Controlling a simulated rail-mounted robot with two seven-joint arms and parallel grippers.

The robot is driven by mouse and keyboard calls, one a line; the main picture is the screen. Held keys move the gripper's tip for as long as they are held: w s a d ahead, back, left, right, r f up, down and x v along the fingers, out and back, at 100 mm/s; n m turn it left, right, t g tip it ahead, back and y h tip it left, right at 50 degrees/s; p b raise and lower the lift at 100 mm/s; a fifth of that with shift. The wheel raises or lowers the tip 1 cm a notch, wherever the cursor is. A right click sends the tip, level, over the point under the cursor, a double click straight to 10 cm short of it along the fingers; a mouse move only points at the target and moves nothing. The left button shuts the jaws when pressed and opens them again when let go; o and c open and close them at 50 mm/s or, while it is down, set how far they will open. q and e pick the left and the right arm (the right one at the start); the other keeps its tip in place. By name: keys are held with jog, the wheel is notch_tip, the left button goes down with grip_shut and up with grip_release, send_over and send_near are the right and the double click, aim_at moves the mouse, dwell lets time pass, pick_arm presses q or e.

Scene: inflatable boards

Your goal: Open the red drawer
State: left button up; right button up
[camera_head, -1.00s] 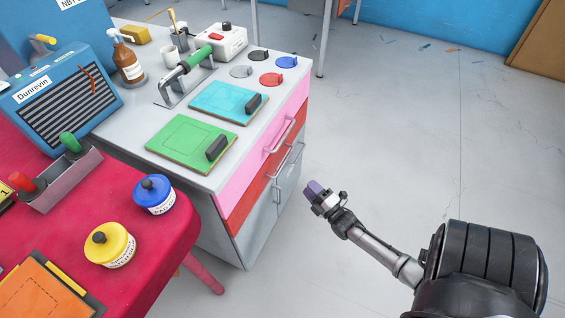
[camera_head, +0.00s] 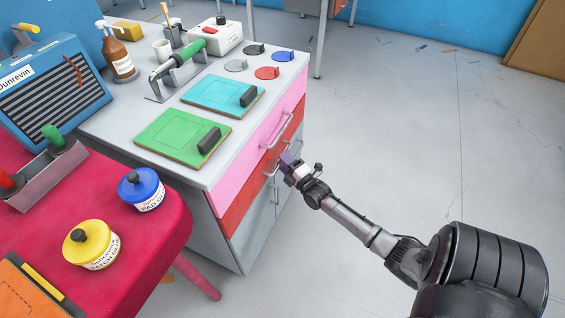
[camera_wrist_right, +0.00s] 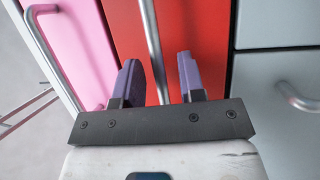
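The red drawer (camera_head: 242,212) is the narrow red front below the pink drawer (camera_head: 246,160) in the grey cabinet; it looks flush with the fronts around it. The red front (camera_wrist_right: 195,25) also fills the middle of the right wrist view, with its metal bar handle (camera_wrist_right: 150,30). My right gripper (camera_head: 287,160) is right at the cabinet front, by this handle. In the wrist view its purple fingers (camera_wrist_right: 158,62) are apart, and the bar runs between them without visible contact. In the head view the gripper hides part of the handle. My left gripper is not in view.
Grey doors sit below the red drawer, with a handle (camera_wrist_right: 298,98). The cabinet top holds a green board (camera_head: 165,138), a blue board (camera_head: 222,95) and a green-handled tool (camera_head: 186,54). A red table (camera_head: 150,245) stands at the left. Floor right of the cabinet is clear.

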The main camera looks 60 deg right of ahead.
jog(key=shift+w+d+r, duration=0.15)
jog(key=shift+w, duration=0.4)
grip_shut()
